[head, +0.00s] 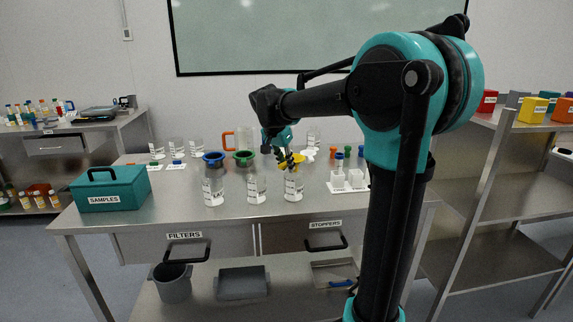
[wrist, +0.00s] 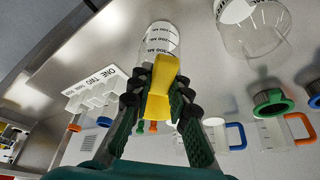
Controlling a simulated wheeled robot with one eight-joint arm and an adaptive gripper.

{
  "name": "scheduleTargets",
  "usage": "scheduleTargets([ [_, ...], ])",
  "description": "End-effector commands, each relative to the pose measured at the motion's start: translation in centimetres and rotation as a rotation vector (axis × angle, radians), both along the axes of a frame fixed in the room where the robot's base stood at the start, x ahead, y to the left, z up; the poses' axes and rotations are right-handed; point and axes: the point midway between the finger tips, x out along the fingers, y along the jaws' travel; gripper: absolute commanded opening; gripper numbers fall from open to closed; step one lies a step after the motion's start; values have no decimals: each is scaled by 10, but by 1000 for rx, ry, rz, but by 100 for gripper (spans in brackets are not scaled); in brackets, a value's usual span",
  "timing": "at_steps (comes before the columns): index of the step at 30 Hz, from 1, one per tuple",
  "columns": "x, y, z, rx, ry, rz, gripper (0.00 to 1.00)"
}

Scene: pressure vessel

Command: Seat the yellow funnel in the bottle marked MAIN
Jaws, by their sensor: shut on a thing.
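My gripper (head: 286,160) is shut on the yellow funnel (head: 297,158). In the wrist view the funnel (wrist: 160,88) sits between the two fingers (wrist: 155,92). The wrist view shows a clear bottle with printed ml marks (wrist: 158,38) just beyond the funnel. Front-row bottle labels are too small to read, so I cannot tell which says MAIN.
A white rack (head: 348,182) is to the right. A teal SAMPLES box (head: 110,190) is far left.

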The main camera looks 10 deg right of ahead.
Motion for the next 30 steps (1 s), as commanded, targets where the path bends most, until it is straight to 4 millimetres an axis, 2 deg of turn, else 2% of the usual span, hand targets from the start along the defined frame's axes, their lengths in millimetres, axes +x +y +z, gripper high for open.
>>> scheduleTargets([
  [6, 0, 0, -1, 1, 0, -1, 0],
  [7, 0, 0, -1, 1, 0, -1, 21],
  [12, 0, 0, -1, 1, 0, -1, 42],
  [23, -1, 1, 3, 1, 1, 0, 42],
  [26, -4, 4, 12, 0, 1, 1, 42],
  [30, -11, 11, 36, 0, 1, 2, 42],
])
